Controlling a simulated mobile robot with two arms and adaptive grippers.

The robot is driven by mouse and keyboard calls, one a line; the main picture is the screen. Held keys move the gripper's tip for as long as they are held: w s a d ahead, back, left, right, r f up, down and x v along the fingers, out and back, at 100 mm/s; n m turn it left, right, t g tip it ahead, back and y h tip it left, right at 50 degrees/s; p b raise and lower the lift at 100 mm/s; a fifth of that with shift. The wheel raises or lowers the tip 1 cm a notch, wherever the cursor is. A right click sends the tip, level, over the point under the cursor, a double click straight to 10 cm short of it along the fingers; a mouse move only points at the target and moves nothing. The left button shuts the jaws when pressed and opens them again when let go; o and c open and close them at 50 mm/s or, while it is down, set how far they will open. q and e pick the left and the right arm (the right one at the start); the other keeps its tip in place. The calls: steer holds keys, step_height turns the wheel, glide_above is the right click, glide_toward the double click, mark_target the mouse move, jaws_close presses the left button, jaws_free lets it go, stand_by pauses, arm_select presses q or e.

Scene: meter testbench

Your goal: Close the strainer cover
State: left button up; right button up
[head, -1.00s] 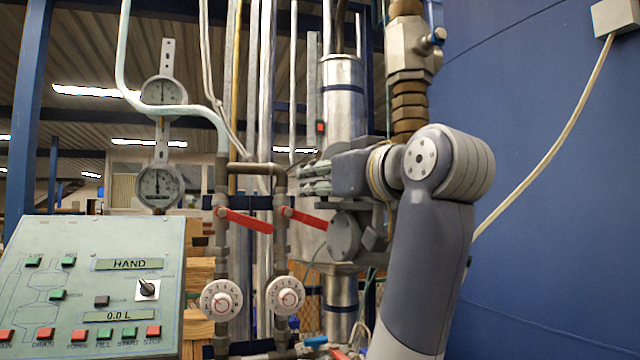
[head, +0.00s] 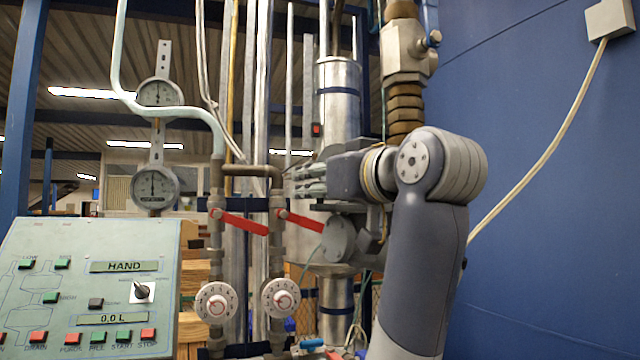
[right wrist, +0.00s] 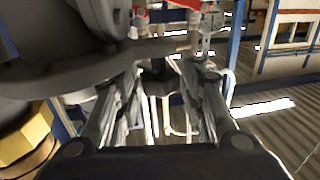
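My right arm reaches up on the right of the head view. Its gripper (head: 305,182) points left beside the pipework, in front of a silver vertical cylinder (head: 338,100). In the right wrist view the two fingers (right wrist: 168,80) are spread apart, with nothing visible held between them. A dark grey bar or flange edge (right wrist: 90,70) crosses just beyond the fingertips; I cannot tell whether they touch it. It joins a large round grey body (right wrist: 40,28) at upper left. A round grey disc (head: 338,238) below the gripper may be the strainer cover; its state is unclear. My left gripper is not in view.
Two red lever handles (head: 240,222) (head: 302,220) sit left of the gripper. Two white dials (head: 216,302) (head: 281,298) are below them. A control panel (head: 75,290) stands at lower left. A brass and steel fitting (head: 404,70) hangs above my arm. A blue wall (head: 540,200) is at right.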

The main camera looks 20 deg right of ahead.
steer(key=s+d, duration=0.1)
steer(key=s, duration=0.6)
steer(key=shift+s+d, duration=0.2)
